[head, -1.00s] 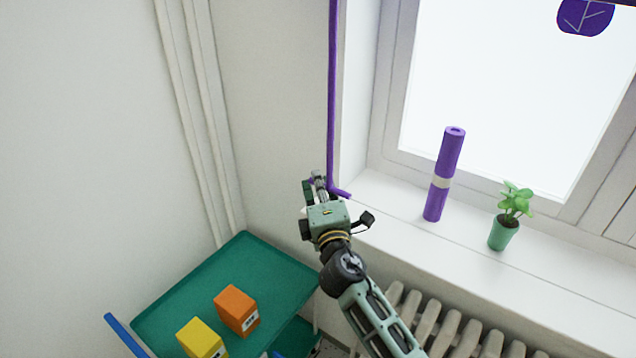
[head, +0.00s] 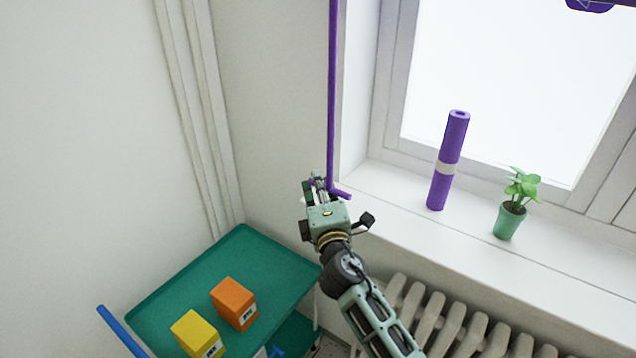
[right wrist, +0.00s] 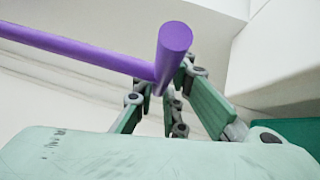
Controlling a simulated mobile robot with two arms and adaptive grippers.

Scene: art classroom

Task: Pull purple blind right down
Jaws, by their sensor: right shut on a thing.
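A purple rod (head: 332,90) hangs down beside the left side of the window and ends in a short purple crossbar (head: 343,195). My right gripper (head: 319,183) is shut on the rod's lower end, by the crossbar. In the right wrist view the crossbar (right wrist: 175,45) sticks up out of the fingers and the rod (right wrist: 75,48) runs off to the left. The fingers partly hide the grip. A dark purple shape (head: 592,4) is cut off by the top right edge; I cannot tell if it is part of the blind. My left gripper is not in view.
A rolled purple tube (head: 452,140) and a potted plant (head: 507,222) stand on the white sill (head: 400,212), right of my right gripper. A radiator (head: 440,325) is below. A green table (head: 175,290) with orange (head: 234,303) and yellow (head: 195,335) boxes is at lower left.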

